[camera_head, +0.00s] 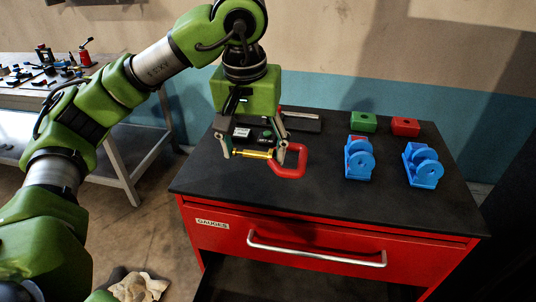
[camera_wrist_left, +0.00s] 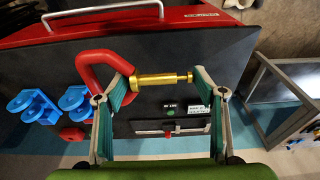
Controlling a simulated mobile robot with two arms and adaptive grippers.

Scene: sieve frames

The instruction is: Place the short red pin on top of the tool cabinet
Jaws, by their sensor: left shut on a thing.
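The short red pin (camera_head: 288,174) has a red loop handle and a brass shaft. My left gripper (camera_head: 253,154) is shut on it, with the brass shaft lying across between the fingertips and the red loop beyond one finger. In the left wrist view the shaft (camera_wrist_left: 158,80) spans the fingertips and the loop (camera_wrist_left: 88,70) is on the left. The pin is over the black top of the red tool cabinet (camera_head: 330,205), roughly level; I cannot tell if it touches the top. My right gripper is not in view.
Two blue bracket-like parts (camera_head: 359,160) (camera_head: 423,167) stand on the cabinet's right half. A green block (camera_head: 363,122) and a red block (camera_head: 405,127) are behind them. A dark flat tool (camera_head: 300,121) lies behind my gripper. The front of the top is clear.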

